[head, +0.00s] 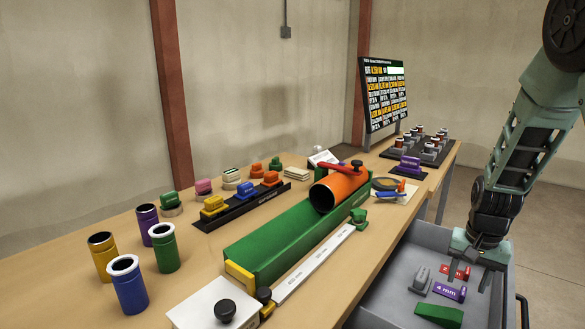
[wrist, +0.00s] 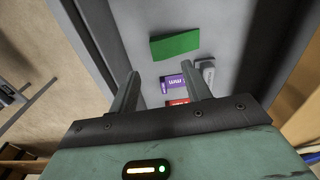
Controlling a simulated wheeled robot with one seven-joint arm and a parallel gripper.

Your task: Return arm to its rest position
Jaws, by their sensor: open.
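My gripper (head: 474,270) is at the right in the head view, pointing down over the open grey drawer (head: 387,300). In the wrist view my gripper (wrist: 165,85) shows its two fingers spread with nothing held between them. Inside the drawer lie a purple block marked 4 mm (head: 449,292), a red block (head: 462,272), a grey piece (head: 421,278) and a green wedge (head: 438,315). The wrist view also shows the green wedge (wrist: 175,45), the purple block (wrist: 172,84) and part of the red block (wrist: 178,102) beyond the fingers.
The wooden bench (head: 345,265) holds a green trough (head: 290,235) with an orange pipe (head: 340,190), several coloured cylinders such as a blue one (head: 130,290), and a black rack (head: 245,207). A sign board (head: 384,95) stands at the back. The floor right of the drawer looks clear.

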